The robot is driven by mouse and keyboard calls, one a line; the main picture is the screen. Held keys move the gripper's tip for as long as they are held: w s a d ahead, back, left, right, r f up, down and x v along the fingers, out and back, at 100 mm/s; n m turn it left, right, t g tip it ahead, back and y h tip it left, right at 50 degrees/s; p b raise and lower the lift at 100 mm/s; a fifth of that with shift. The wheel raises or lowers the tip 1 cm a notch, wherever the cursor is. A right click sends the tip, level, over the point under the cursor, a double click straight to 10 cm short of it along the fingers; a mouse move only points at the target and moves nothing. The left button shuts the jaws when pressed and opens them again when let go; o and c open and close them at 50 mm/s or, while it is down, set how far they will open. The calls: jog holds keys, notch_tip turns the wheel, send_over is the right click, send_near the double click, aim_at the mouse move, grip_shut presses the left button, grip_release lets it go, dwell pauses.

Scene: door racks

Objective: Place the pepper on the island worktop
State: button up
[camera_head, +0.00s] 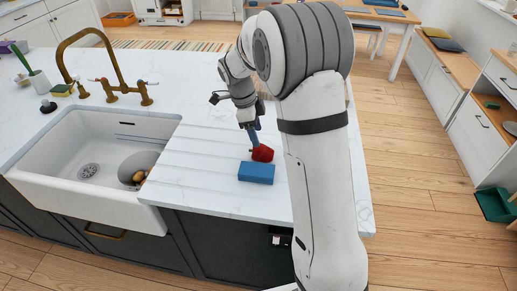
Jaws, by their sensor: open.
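The red pepper (263,153) is on the white island worktop (190,180), right of the sink and just behind a blue block. My gripper (253,140) points down from above, with its blue fingertips right at the pepper's upper left side. The jaws are open. The fingers overlap in this view, so I cannot tell whether they touch the pepper or are around it.
The blue block (256,173) lies near the worktop's front edge. A white sink (98,165) with a bowl in it and a brass tap (95,68) are to the left. My arm hides the worktop's right part. Bare worktop lies between sink and pepper.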

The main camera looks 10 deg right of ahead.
aim_at(260, 149)
jog(key=shift+w+f+m, duration=0.45)
jog(key=shift+f+m, duration=0.05)
jog(key=shift+f, duration=0.2)
jog(key=p+x, duration=0.2)
jog(key=x, duration=0.5)
jog(key=shift+s+a+f, duration=0.1)
jog(key=shift+a+f, duration=0.05)
jog(key=shift+f, duration=0.1)
jog(key=shift+c, duration=0.6)
jog(key=c, duration=0.6)
